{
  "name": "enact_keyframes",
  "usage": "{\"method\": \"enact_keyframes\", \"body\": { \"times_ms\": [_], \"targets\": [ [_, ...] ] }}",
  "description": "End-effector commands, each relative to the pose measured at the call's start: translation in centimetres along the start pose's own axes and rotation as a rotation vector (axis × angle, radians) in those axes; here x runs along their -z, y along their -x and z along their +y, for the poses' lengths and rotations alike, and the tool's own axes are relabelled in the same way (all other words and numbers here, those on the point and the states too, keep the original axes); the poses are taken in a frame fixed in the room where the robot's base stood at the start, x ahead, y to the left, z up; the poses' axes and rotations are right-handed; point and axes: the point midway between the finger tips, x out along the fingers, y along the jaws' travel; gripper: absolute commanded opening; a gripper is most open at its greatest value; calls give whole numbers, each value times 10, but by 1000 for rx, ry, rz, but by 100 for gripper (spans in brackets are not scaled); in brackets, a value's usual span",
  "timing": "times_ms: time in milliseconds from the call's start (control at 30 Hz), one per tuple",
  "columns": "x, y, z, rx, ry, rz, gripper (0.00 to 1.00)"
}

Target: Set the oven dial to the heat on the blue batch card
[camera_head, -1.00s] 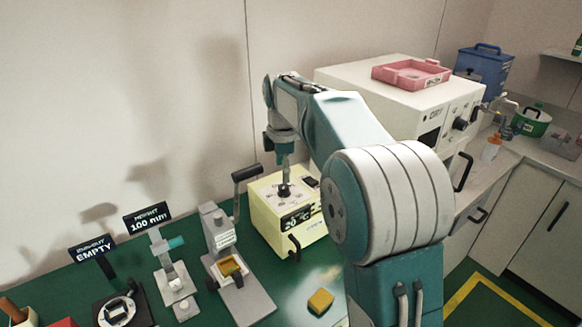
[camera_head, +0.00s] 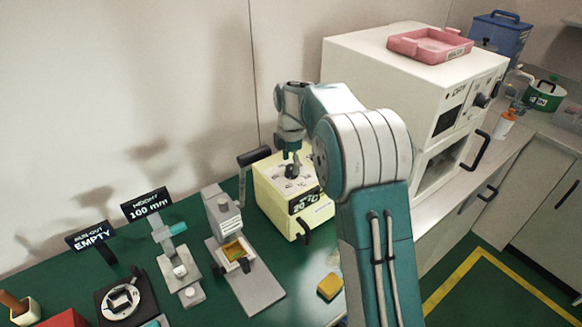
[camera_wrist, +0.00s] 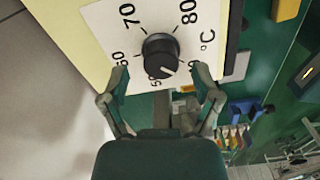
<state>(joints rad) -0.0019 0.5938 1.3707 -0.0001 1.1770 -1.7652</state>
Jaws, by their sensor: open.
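A pale yellow heater box (camera_head: 275,205) with a "20 °C" display stands on the green bench. Its black dial knob (camera_wrist: 160,56) sits on a white scale plate (camera_wrist: 110,22) marked 50, 60, 70, 80 and °C. The knob's white mark points to the lower right in the wrist view, near the 50; the exact reading is unclear. My gripper (camera_wrist: 162,80) is open, its fingers apart on either side of the knob's lower edge, not closed on it. In the head view my gripper (camera_head: 290,153) is above the knob (camera_head: 291,171). I cannot make out a blue batch card.
A white cabinet labelled "DRY" (camera_head: 400,75) with its own knob (camera_head: 481,100) stands right, a pink tray (camera_head: 432,56) on top. A lever press (camera_head: 240,250), height gauge (camera_head: 178,265), two black signs (camera_head: 147,202) and a yellow block (camera_head: 329,287) share the bench.

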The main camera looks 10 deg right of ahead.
Motion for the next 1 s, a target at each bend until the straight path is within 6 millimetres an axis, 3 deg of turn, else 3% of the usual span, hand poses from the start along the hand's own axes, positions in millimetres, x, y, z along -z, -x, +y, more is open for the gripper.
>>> {"method": "enact_keyframes", "body": {
  "times_ms": [200,467,633,667,1000],
  "targets": [
    [0,-18,0,0,-1,0,81],
    [0,-19,0,-1,-1,0,81],
    [0,-19,0,0,-1,0,5],
    [0,-19,0,-1,-1,0,0],
    [0,-20,1,-2,-22,0,0]
  ]
}}
